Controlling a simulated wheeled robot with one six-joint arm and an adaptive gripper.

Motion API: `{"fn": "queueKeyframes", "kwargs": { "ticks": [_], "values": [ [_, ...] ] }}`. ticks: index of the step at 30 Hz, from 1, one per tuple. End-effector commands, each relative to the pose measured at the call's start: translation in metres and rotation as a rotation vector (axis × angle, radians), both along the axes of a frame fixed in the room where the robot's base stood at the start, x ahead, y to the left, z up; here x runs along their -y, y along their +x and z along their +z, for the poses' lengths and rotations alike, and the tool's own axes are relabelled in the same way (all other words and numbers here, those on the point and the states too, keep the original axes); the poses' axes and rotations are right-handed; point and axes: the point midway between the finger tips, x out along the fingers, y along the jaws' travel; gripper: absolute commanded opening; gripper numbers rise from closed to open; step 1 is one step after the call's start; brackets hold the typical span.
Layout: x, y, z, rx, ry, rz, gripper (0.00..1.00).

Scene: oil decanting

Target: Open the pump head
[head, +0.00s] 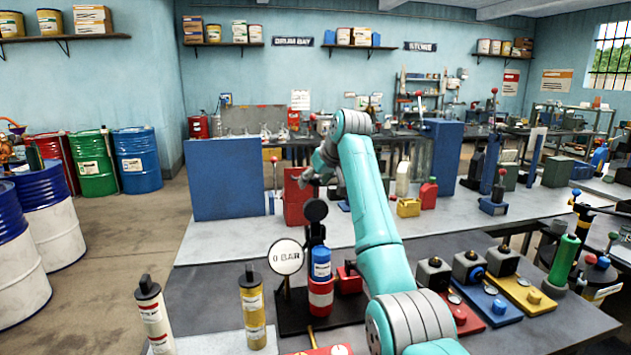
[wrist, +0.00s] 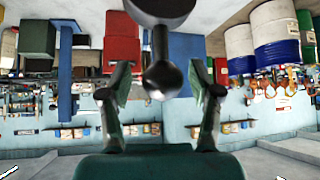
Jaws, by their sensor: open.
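In the head view the pump stands on a black base plate (head: 300,322) at the front of the bench. It has a round black head (head: 316,209) on a dark column, with a blue canister (head: 321,263) and a red collar (head: 321,290) below. My gripper (head: 314,178) is just above the head. In the wrist view, which is upside down, my gripper (wrist: 160,88) is open, one finger on each side. A dark stem with a ball knob (wrist: 163,79) appears between the fingers, apart from both. A large dark round part (wrist: 163,8) shows at its other end.
A round "0 BAR" gauge (head: 286,257) stands left of the pump. A white bottle (head: 153,315) and an amber bottle (head: 252,308) stand at front left. Red, blue (head: 487,301) and yellow units are to the right. A blue panel (head: 238,180) stands behind.

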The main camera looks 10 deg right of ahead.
Motion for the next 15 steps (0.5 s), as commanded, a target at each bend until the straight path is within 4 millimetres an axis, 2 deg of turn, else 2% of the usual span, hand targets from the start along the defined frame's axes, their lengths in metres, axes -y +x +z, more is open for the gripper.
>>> {"fn": "queueKeyframes", "kwargs": {
  "ticks": [5, 15],
  "values": [
    [0.003, -0.008, 0.010, 0.002, 0.001, 0.000, 0.63],
    [0.016, -0.050, 0.057, 0.003, -0.001, -0.001, 0.63]
  ]
}}
